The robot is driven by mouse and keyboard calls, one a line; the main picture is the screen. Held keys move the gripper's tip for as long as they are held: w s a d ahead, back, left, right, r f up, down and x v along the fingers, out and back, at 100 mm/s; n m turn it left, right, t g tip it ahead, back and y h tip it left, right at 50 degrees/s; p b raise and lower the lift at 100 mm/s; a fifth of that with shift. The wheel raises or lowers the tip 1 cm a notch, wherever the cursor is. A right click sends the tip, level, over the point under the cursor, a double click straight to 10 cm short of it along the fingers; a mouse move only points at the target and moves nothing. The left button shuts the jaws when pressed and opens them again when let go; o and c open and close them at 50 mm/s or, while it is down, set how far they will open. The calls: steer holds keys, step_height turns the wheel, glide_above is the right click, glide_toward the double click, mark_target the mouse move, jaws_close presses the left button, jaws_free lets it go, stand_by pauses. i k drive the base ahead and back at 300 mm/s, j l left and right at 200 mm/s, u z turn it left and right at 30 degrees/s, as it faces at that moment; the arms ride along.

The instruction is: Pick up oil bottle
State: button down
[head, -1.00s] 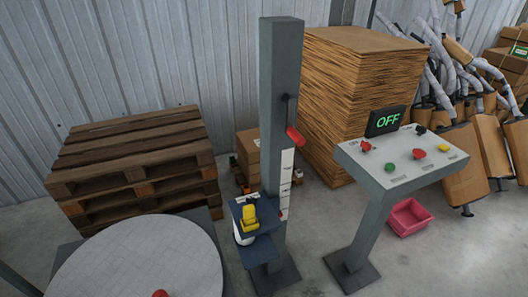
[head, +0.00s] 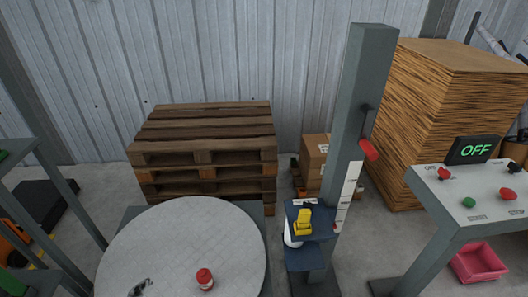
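A small red bottle or can with a pale label (head: 205,280) stands upright on the round light-grey table (head: 180,235), near its front. It may be the oil bottle; its label is too small to read. A yellow item (head: 303,222) sits on a blue shelf (head: 312,211) on the grey post, with a white rounded body (head: 291,235) partly hidden below it. I cannot tell what these two are. My gripper is not in view.
A small dark object (head: 139,287) lies on the round table left of the red bottle. Wooden pallets (head: 205,150) stand behind. The grey post (head: 362,90) with a red lever (head: 368,149) and a control panel (head: 475,190) reading OFF stand right. Shelving (head: 60,200) is at left.

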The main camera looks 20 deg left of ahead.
mark_target(204, 278)
steer(key=i+j+u, duration=0.65)
steer(key=i, duration=0.2)
